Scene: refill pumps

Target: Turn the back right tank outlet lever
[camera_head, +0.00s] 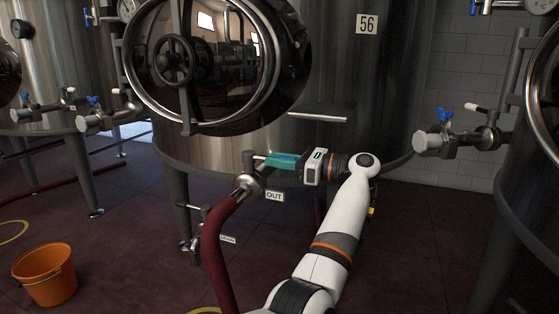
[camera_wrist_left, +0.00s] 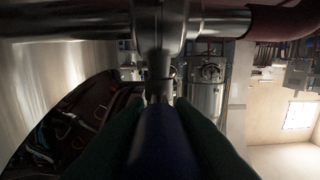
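The large steel tank (camera_head: 390,100) marked 56 fills the middle of the head view. Its outlet valve (camera_head: 249,183), beside an OUT sign, sits low on the front with a dark red hose on it. The lever's blue handle (camera_head: 284,158) points right from the valve, roughly level. My left gripper (camera_head: 270,160) has its green fingers around this handle. In the left wrist view the blue handle (camera_wrist_left: 162,145) lies between both fingers, which press close along its sides, and the valve body (camera_wrist_left: 160,30) is ahead. The fingers hide part of the handle. My right gripper is in neither view.
Other tanks' valves with blue levers stand at the right (camera_head: 445,115) and left (camera_head: 93,100). A red hose (camera_head: 213,255) drops from the outlet to the floor. A lower drain valve (camera_head: 193,243) sits beneath. An orange bucket (camera_head: 46,275) stands on the floor at left.

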